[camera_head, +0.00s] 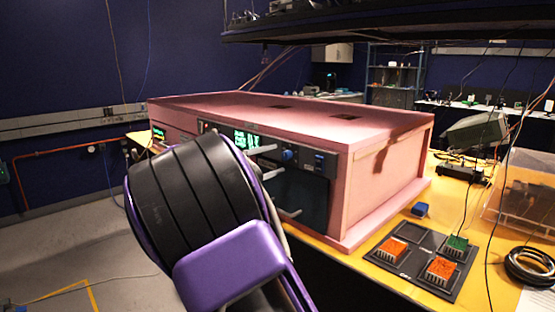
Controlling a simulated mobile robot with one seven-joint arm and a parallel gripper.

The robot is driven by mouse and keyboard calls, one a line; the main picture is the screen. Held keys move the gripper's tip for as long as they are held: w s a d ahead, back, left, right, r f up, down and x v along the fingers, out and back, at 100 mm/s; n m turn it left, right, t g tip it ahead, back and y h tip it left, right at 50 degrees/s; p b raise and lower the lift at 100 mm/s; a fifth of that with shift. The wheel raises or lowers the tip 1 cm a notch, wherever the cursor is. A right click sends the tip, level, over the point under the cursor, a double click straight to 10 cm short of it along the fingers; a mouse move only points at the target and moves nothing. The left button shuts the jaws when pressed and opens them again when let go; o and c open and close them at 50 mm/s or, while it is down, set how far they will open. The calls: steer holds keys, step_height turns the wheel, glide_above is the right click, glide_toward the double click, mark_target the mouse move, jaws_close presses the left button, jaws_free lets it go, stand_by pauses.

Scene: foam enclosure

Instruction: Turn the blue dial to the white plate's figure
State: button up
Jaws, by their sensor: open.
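A small blue dial (287,155) sits on the front panel of the pink foam enclosure (390,160). It is too small for me to read its pointer. I cannot make out the white plate or its figure. My black and purple arm fills the lower middle and hides much of the panel. Pale prongs that look like the fingers of my gripper (288,181) show past the arm, spread apart and empty, in front of the panel near and below the dial. My gripper's body is hidden behind the arm.
Green lit digits (245,139) show on the panel. A clear bin (522,195) and a black cable coil (530,267) are at right. A dark shelf hangs overhead.

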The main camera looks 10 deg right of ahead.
steer(key=p+v, duration=0.1)
steer(key=v, duration=1.4)
steer(key=shift+s+d, duration=0.1)
